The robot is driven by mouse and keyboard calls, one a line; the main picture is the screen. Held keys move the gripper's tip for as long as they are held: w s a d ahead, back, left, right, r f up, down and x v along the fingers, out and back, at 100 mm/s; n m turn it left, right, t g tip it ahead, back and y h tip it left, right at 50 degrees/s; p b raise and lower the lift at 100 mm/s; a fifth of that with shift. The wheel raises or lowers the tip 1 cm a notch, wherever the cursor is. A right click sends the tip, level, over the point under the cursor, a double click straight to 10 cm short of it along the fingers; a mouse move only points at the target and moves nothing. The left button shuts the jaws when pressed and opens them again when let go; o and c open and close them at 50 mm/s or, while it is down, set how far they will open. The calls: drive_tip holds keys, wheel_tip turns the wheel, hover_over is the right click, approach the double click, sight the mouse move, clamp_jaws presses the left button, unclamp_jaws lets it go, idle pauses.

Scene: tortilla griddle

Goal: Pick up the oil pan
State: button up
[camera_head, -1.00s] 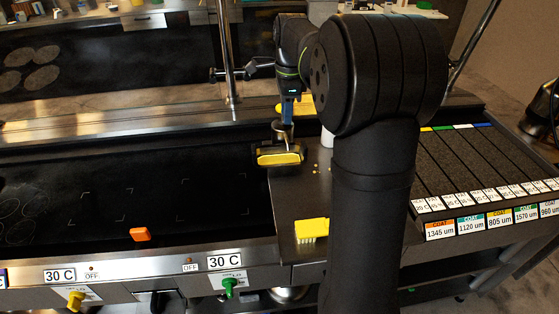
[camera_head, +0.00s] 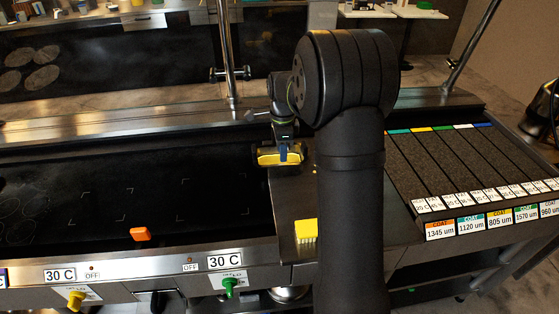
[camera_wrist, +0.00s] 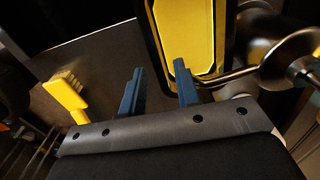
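A black-rimmed rectangular pan with a bright yellow inside, apparently the oil pan (camera_head: 267,159), sits at the griddle's right end. In the wrist view the oil pan (camera_wrist: 205,30) fills the top middle, and a bent metal rod shows at its right side. My gripper (camera_wrist: 160,66) is open, with its two blue fingers apart and nothing between them. Its right finger overlaps the pan's yellow area, and its left finger lies over the dark counter to the left of the pan. In the head view my gripper (camera_head: 286,152) is in front of the pan. Contact cannot be told.
A yellow brush (camera_head: 306,231) lies on the counter nearer the front; it also shows in the wrist view (camera_wrist: 66,93). An orange block (camera_head: 140,234) lies on the black griddle (camera_head: 60,180). A metal post (camera_head: 226,60) stands behind the pan. Labelled dark strips (camera_head: 450,160) are at right.

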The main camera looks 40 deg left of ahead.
wheel_tip(320, 180, down, 5)
drive_tip(key=shift+s+a+r, duration=0.1)
drive_tip(key=shift+a+r, duration=0.05)
drive_tip(key=shift+r, duration=0.05)
drive_tip(key=shift+c, duration=0.2)
clamp_jaws()
drive_tip(key=shift+r, duration=0.15)
